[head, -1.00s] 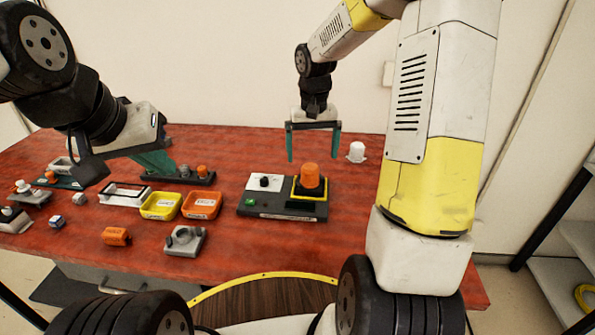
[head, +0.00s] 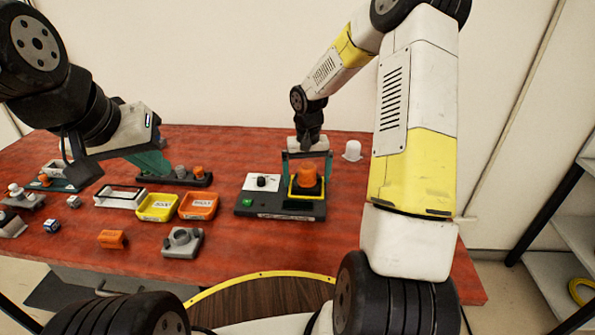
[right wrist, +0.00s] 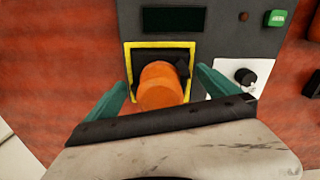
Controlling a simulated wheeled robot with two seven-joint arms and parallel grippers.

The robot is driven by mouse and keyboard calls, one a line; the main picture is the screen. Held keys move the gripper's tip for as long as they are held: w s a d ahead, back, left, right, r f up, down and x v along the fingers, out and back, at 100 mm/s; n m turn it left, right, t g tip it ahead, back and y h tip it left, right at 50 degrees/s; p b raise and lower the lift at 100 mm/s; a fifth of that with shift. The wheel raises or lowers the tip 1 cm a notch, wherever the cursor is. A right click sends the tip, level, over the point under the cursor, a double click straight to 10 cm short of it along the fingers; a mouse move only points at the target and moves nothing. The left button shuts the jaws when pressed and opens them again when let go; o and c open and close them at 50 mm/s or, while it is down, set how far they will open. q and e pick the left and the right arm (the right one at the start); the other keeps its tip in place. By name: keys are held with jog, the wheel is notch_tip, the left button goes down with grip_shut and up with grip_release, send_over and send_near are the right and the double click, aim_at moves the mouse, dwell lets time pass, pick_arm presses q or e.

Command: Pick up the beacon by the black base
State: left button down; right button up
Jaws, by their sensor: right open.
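The beacon has an orange cap (head: 307,177) on a black base (head: 306,189). It stands upright in a yellow-framed square of the dark station (head: 255,212). My right gripper (head: 307,172) points down over it, open, with one teal finger on each side. In the right wrist view the orange cap (right wrist: 160,87) sits between the two fingertips (right wrist: 163,80), and the black base is mostly hidden behind it. I cannot tell whether the fingers touch the beacon. My left gripper (head: 152,162) is at the left back of the table, near a dark strip; its opening is unclear.
A yellow bin (head: 156,208) and an orange bin (head: 198,206) stand left of the station. A grey fixture (head: 182,242) and an orange part (head: 112,239) lie in front. A white domed piece (head: 352,151) stands behind right. Bare table lies right of the station.

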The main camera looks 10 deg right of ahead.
jog(key=shift+r, duration=0.1)
jog(key=c, duration=1.6)
